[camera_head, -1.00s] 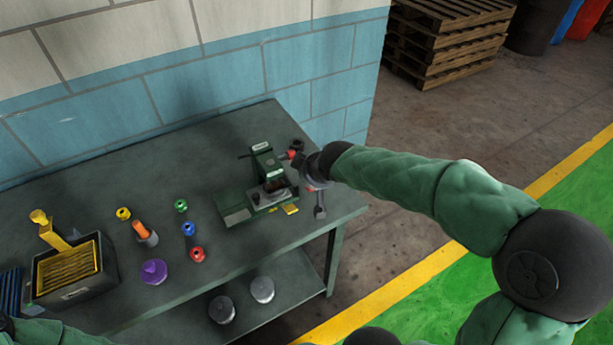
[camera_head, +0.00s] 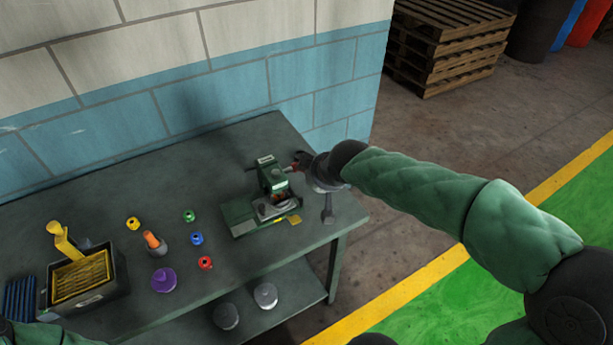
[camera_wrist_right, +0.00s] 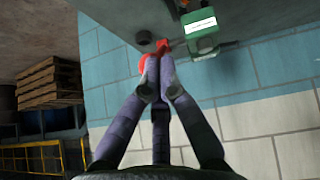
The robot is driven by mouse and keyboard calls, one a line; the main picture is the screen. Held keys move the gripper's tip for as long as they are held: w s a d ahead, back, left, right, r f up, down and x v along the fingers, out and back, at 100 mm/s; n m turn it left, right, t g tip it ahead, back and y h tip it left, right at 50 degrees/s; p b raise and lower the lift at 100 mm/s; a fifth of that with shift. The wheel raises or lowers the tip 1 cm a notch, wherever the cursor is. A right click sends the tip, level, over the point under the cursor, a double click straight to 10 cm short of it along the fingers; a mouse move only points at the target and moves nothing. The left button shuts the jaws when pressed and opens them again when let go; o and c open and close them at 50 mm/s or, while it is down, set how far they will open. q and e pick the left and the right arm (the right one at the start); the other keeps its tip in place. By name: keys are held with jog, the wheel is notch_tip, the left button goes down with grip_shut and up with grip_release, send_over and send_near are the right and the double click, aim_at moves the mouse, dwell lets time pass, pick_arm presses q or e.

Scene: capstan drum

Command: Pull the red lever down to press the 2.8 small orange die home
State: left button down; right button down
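My left gripper is out of view; only a green sleeve shows at lower left.
Yellow (camera_head: 133,223), green (camera_head: 189,215), blue (camera_head: 197,239), red (camera_head: 205,262) and purple (camera_head: 164,280) pieces and an orange-topped piece (camera_head: 153,241) stand mid-table. A wrench (camera_head: 327,208) lies right of the press.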

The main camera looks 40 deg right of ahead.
jog(key=v, duration=0.4)
jog(key=shift+s+a+f+p, duration=0.15)
jog(key=shift+s+p, duration=0.25)
jog(key=shift+s, duration=0.05)
